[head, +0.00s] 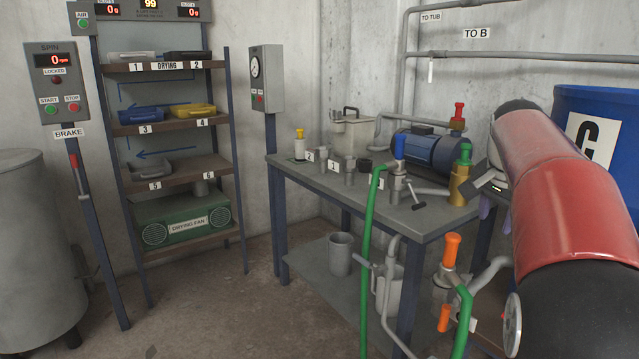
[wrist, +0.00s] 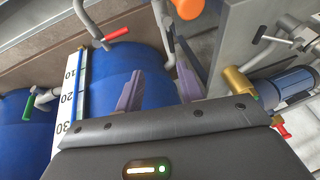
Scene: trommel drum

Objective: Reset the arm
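My arm (head: 565,190), red and black, reaches across the right side of the head view, bent with its wrist end beyond the table's right end. My gripper (head: 495,208) is partly hidden behind the arm there; only bits of its purple fingers show. In the wrist view my gripper (wrist: 160,88) has its two purple fingers apart with nothing between them. Behind the fingers is a blue drum (wrist: 110,82) with a white scale strip marked 10, 20, 30. The fingers seem apart from the drum, but the exact gap is hard to tell.
A grey table (head: 436,213) with a blue motor (head: 428,148), valves and a lidded pot (head: 352,132) stands left of my arm. A blue barrel marked C (head: 600,100) is behind it. Pipes with orange handles (head: 451,249) stand in front. A drying rack (head: 170,182) is far left; floor before it is clear.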

